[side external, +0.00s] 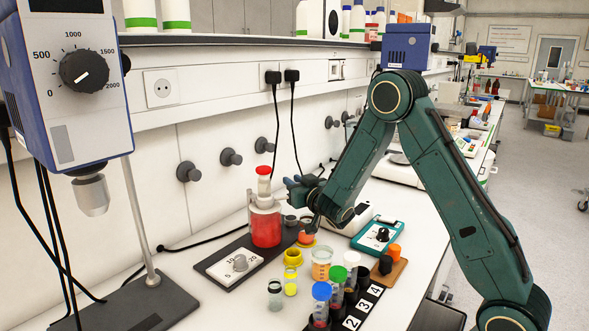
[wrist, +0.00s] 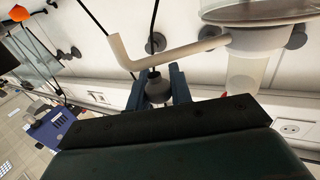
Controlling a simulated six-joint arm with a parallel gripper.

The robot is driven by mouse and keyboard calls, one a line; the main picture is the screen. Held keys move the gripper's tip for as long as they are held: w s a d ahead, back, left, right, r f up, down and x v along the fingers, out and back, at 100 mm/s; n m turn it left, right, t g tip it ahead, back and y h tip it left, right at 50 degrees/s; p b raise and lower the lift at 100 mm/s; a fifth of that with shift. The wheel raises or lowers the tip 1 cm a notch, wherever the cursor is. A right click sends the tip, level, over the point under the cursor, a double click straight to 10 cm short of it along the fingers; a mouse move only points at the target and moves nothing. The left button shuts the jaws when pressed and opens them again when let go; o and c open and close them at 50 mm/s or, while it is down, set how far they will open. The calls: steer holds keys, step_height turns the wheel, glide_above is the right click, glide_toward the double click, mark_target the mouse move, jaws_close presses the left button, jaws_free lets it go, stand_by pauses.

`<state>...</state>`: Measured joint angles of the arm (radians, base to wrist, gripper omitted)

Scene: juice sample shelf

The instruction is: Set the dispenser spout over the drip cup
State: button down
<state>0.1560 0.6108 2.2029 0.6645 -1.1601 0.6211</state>
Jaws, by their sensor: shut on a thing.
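The dispenser (side external: 265,223) is a bottle of red liquid with a white collar and red top, on a dark base. In the wrist view, which is upside down, its beige spout (wrist: 180,49) runs from the collar to a bent end. My gripper (side external: 298,187), seen as blue fingers in the wrist view (wrist: 157,80), is at the spout's outer end, shut around a small grey piece. I cannot tell how that piece joins the spout. A yellow-rimmed cup (side external: 293,257) and a low orange-red cup (side external: 305,239) are near the base; I cannot tell which is the drip cup.
A teal device (side external: 377,237) is to the right. Wall knobs (side external: 230,157) and hanging cables are behind.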

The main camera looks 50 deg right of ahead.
steer(key=shift+f, duration=0.25)
steer(key=c, duration=1.3)
jaws_free()
steer(key=shift+o, duration=0.2)
steer(key=shift+r, duration=0.15)
steer(key=shift+s, duration=0.15)
steer(key=shift+v, duration=1.4)
steer(key=shift+r, duration=3.55)
